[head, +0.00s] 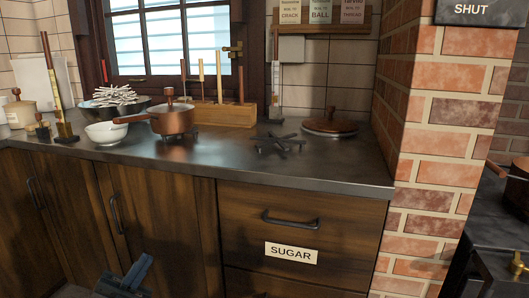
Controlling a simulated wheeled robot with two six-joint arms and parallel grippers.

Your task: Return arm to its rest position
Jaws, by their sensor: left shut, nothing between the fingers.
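My left gripper (140,268) shows as a dark blue-grey shape at the bottom left edge of the head view. It is shut and empty, low in front of the wooden cabinet doors and below the worktop (235,160). It touches nothing that I can make out. Most of the left arm is cut off by the frame's lower edge. My right gripper is not in view.
On the worktop stand a copper pot (174,121), a white bowl (106,134), a dark bowl of white sticks (117,97), a wooden rack (228,114), a black trivet (278,143) and a lid (331,123). A brick pillar (426,150) rises right; the SUGAR drawer (335,235) is shut.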

